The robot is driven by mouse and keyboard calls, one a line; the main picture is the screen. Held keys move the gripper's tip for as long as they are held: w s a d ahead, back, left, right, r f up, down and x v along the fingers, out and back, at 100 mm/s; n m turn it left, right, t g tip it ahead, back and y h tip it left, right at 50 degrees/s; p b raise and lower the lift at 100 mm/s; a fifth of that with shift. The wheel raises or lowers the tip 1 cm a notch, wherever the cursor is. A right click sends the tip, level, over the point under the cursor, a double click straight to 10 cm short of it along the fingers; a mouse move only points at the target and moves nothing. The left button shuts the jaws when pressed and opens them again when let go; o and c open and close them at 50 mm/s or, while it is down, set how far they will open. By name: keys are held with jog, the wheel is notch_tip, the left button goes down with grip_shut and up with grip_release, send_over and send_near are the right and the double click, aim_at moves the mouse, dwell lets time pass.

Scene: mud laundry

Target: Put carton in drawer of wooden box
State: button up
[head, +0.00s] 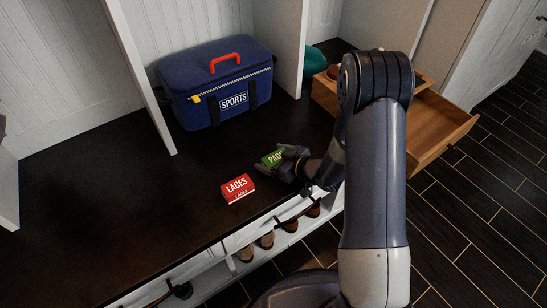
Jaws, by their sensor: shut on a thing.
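A green carton (271,159), lettered "PAD" as far as it shows, is at the middle of the dark bench top. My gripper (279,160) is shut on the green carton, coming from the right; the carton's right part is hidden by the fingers. I cannot tell whether the carton touches the bench. A red carton (237,189) lettered "LACES" lies on the bench to the lower left of my gripper. The wooden box (326,95) is at the back right, partly hidden behind my arm. Its drawer (462,129) is pulled out to the right, and the visible part inside looks empty.
A blue "SPORTS" bag (215,82) with a red handle stands at the back of the bench (90,185). White dividers (144,75) rise beside it. A teal object (314,58) sits behind the box. Shoes (267,239) stand below the bench. The bench's left side is clear.

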jog(key=o, duration=0.8)
jog(key=shift+o, duration=0.2)
